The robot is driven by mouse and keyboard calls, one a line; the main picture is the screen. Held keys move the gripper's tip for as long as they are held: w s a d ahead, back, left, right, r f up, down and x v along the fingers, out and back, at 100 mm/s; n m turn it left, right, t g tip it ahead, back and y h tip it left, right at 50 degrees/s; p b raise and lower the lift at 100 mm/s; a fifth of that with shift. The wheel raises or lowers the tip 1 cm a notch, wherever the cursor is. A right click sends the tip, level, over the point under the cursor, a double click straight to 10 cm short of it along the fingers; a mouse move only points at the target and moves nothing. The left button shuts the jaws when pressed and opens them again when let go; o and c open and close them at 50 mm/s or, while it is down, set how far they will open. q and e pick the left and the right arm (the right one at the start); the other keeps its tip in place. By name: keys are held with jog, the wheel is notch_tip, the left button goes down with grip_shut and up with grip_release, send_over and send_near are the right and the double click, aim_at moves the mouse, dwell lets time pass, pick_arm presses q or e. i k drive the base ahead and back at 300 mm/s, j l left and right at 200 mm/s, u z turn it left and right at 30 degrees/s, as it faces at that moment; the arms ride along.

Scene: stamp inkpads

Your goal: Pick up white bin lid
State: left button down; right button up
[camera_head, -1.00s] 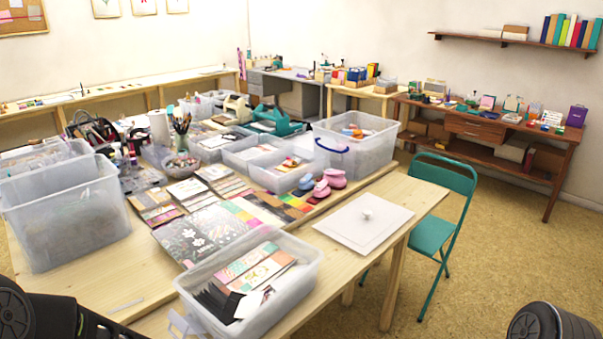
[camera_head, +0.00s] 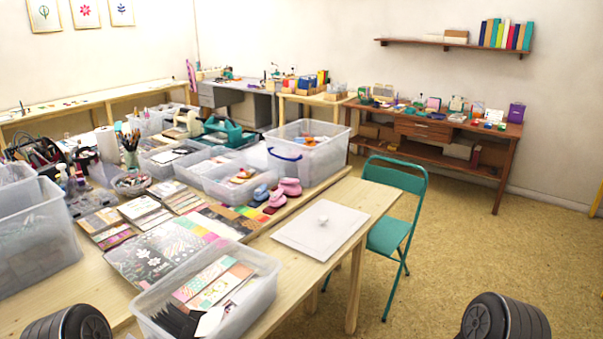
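The white bin lid (camera_head: 318,232) lies flat near the right edge of the wooden table (camera_head: 352,196). It is a pale square sheet with a small round knob on top. Nothing lies on it. Dark round parts of my arms show at the bottom left and bottom right of the view. Neither gripper's fingers are in view, and no gripper is seen near the lid.
A clear bin of papers (camera_head: 215,290) stands in front of the lid on its left. A clear bin with a blue handle (camera_head: 308,155) stands behind it. Pink punches (camera_head: 288,187) sit nearby. A teal folding chair (camera_head: 392,215) stands close to the table's right side.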

aim_at(320, 231)
jog(key=i+l+z, duration=0.2)
jog(key=i+l, duration=0.2)
jog(key=i+l+z, duration=0.2)
jog(key=i, duration=0.35)
jog(key=i+l+z, duration=0.15)
jog(key=i+l, duration=0.2)
jog(key=i, duration=0.15)
